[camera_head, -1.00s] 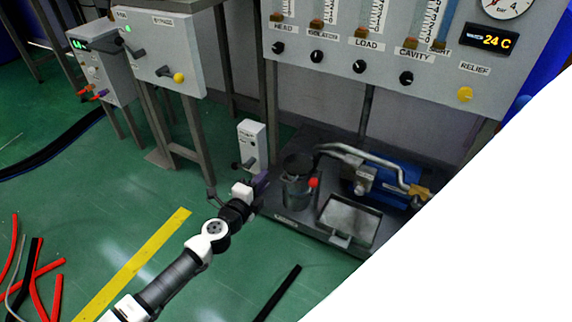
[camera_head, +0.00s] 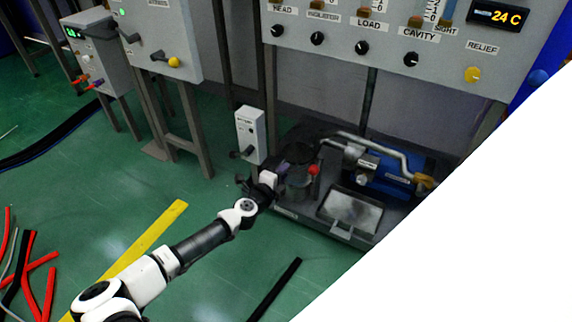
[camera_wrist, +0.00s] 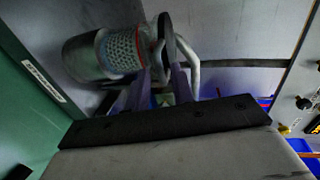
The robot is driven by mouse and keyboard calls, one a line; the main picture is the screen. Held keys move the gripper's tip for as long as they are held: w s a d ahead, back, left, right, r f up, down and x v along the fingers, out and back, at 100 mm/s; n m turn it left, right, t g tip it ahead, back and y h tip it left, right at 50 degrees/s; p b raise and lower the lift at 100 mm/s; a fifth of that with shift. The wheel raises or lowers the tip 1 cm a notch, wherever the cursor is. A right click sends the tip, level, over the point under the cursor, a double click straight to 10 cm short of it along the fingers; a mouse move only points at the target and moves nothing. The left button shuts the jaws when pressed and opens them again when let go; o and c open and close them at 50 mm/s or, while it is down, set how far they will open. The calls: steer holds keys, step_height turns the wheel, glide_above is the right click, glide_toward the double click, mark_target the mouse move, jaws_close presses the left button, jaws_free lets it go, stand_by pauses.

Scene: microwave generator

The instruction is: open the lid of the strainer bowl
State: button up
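The strainer bowl (camera_head: 299,184) is a grey cylinder on the dark skid, with a red knob (camera_head: 313,169) at its upper right. Its dark round lid (camera_head: 301,158) is at the top; from this view I cannot tell whether it is raised. In the wrist view the bowl (camera_wrist: 85,58) lies sideways, with a perforated basket (camera_wrist: 122,50) inside and the dark lid disc (camera_wrist: 167,38) at its right end. My gripper (camera_wrist: 161,76) has its two purple fingers apart, one either side of the lid's near edge. Contact is not clear. It also shows beside the bowl in the head view (camera_head: 282,167).
A blue pump (camera_head: 385,178) with a curved grey pipe (camera_head: 375,143) stands right of the bowl. A shallow square tray (camera_head: 350,214) is in front. A white box (camera_head: 250,134) stands close behind my gripper, left of the bowl. The panel (camera_head: 390,50) overhangs behind.

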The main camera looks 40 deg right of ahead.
mark_target(295, 157)
steer(key=shift+b+x, duration=0.3)
steer(key=shift+x, duration=0.9)
jaws_close()
